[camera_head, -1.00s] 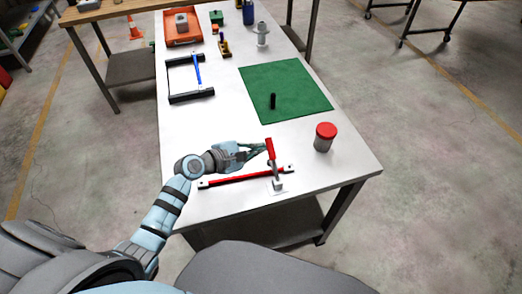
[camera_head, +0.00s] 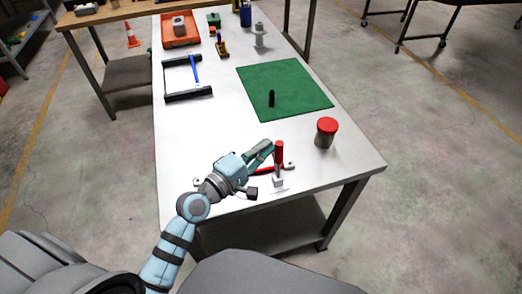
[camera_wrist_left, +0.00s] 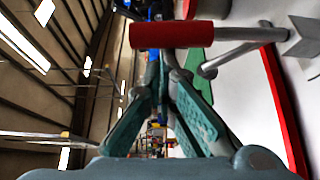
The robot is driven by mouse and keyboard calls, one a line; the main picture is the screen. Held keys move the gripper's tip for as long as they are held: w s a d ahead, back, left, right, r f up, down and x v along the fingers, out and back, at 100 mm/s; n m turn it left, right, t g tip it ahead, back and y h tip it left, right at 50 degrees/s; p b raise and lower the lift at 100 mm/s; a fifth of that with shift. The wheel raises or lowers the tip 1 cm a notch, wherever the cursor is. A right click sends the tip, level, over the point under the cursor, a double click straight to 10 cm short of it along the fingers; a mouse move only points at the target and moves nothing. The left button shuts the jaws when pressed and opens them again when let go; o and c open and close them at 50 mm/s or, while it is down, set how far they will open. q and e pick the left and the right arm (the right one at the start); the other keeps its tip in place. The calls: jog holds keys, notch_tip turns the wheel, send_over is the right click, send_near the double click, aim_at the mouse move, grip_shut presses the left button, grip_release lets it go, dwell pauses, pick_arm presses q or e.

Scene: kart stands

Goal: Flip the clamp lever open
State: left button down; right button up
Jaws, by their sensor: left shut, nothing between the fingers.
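The clamp (camera_head: 278,184) is at the near edge of the white table. Its lever has a red grip (camera_head: 279,153) and stands roughly upright above the base. In the left wrist view the red grip (camera_wrist_left: 178,35) lies across the top, on a metal rod leading to a bracket at right. My left gripper (camera_head: 269,145) is shut and empty, with its fingertips just left of the grip. In the wrist view the fingertips (camera_wrist_left: 165,58) are close to the grip; I cannot tell whether they touch. My right gripper is out of view.
A long red bar (camera_head: 264,170) lies by the clamp, partly hidden by my left gripper. A red-lidded jar (camera_head: 326,134) stands to the right. A green mat (camera_head: 300,88) with a small black cylinder (camera_head: 271,98) lies farther back.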

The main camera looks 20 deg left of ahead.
pick_arm(q)
jog(key=shift+s+d+r+m+b, duration=0.1)
jog(key=shift+s+d+m+b, duration=0.15)
jog(key=shift+s+m+b, duration=0.3)
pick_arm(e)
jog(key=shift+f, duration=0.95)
pick_arm(q)
jog(key=shift+w+t, duration=0.15)
jog(key=shift+t, duration=0.15)
jog(key=s+a+b, duration=0.1)
jog(key=s+a, duration=0.5)
jog(key=shift+s+a, duration=0.3)
jog(key=shift+a, duration=0.05)
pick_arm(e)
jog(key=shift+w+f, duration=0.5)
